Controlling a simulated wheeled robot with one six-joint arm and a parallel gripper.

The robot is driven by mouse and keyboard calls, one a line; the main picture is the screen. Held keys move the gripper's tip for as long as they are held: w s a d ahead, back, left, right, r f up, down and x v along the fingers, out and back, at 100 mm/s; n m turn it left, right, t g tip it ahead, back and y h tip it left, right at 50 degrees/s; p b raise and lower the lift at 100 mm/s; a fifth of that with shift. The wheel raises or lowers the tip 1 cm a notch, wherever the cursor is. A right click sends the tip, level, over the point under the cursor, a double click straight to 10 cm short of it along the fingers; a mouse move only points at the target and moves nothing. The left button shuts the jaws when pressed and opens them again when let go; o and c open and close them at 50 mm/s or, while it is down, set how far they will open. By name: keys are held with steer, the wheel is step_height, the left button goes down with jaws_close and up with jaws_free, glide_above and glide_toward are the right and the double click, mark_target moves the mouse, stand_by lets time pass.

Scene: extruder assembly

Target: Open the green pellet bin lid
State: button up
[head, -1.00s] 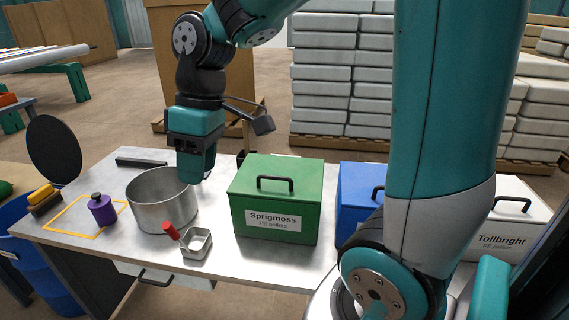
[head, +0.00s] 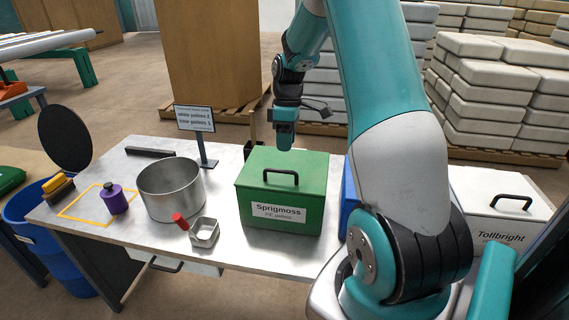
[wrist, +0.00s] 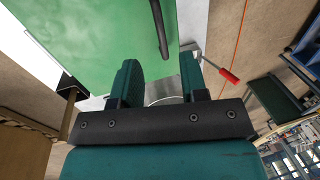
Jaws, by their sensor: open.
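The green pellet bin (head: 283,200), labelled Sprigmoss, stands on the metal table with its lid (head: 300,165) shut. A black bar handle (head: 281,174) is on top of the lid. My gripper (head: 285,146) is above the back edge of the bin, behind the handle and apart from it. In the wrist view, my gripper (wrist: 160,84) is open with nothing between its fingers. The green lid (wrist: 85,40) fills the upper left there, and the handle (wrist: 160,28) shows near the top, beyond the fingers.
A metal pot (head: 170,190), a red-handled square scoop (head: 204,232) and a purple weight (head: 114,199) stand left of the bin. A small sign (head: 194,120) is behind. A blue bin (head: 350,195), partly hidden by my arm, and a white bin (head: 495,205) are to the right.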

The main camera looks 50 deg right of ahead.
steer(key=f, duration=0.2)
steer(key=a+f, duration=0.1)
steer(key=f, duration=0.4)
steer(key=shift+s+a+p, duration=0.15)
steer(key=shift+s+p, duration=0.25)
jaws_close()
